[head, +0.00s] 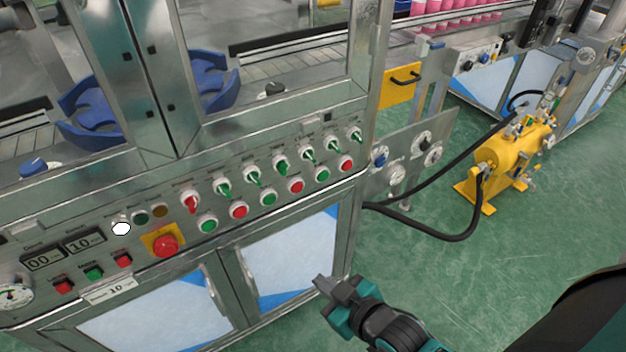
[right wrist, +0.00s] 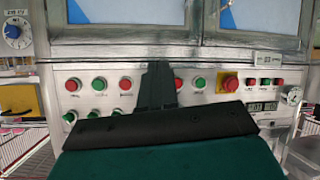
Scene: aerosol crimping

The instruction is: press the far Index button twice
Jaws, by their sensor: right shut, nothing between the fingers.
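The control panel (head: 220,200) has a lower row of alternating green and red push buttons. At its far right end are a green button (head: 322,173) and a red button (head: 346,163). The labels are too small to read, so I cannot tell which is marked Index. The right wrist view shows the row upside down, with the end red button (right wrist: 73,85) and green button (right wrist: 99,84) at left. My right gripper (head: 327,286) is shut and empty, in front of the lower cabinet doors and apart from the panel. My left gripper is out of view.
Above the buttons are several green-handled switches (head: 307,153). A red emergency stop (head: 165,245) on a yellow plate sits left. A yellow machine (head: 500,152) with black hoses stands on the green floor (head: 440,270) at right. Open floor lies right of the cabinet.

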